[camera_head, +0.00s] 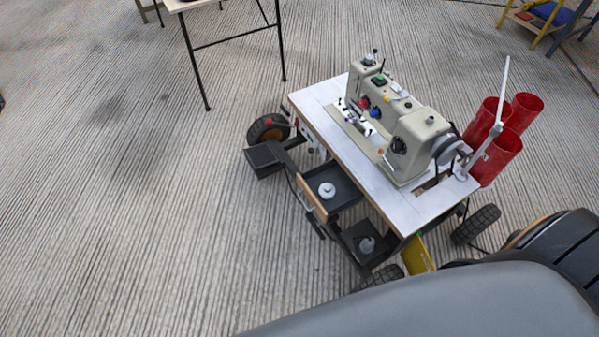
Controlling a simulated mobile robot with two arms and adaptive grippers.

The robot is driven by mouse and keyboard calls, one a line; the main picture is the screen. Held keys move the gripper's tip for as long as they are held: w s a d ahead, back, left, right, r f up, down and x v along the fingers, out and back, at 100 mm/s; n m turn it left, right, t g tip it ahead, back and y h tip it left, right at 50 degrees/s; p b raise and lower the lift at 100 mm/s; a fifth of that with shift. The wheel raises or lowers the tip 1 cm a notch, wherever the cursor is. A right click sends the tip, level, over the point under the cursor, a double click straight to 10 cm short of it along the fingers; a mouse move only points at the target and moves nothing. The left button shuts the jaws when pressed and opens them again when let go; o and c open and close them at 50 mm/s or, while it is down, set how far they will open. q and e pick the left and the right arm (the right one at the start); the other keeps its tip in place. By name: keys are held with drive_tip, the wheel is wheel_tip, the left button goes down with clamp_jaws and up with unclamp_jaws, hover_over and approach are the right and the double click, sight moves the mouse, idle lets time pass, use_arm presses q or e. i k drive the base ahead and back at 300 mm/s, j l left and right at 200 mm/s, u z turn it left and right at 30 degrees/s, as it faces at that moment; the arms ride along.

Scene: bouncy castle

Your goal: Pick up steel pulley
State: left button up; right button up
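A sewing machine (395,115) stands on a white-topped table (318,104). At its right end is a grey metal wheel (448,152), which looks like a pulley. A small pale round object (327,190) sits in the open black drawer (345,188) below the table's front edge. A small grey object (367,245) sits in a lower black tray (378,258). I cannot tell for certain which of these is the steel pulley. Neither of my grippers shows in the head view.
Red cylinders (495,150) and a pale upright rod (497,105) stand at the table's right end. The table has wheels (268,130). Another thin-legged table (235,42) stands behind, left. The ribbed floor (130,200) is clear at left. Large dark shapes fill the bottom right.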

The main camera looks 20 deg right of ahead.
sight(327, 190)
drive_tip(key=z, duration=1)
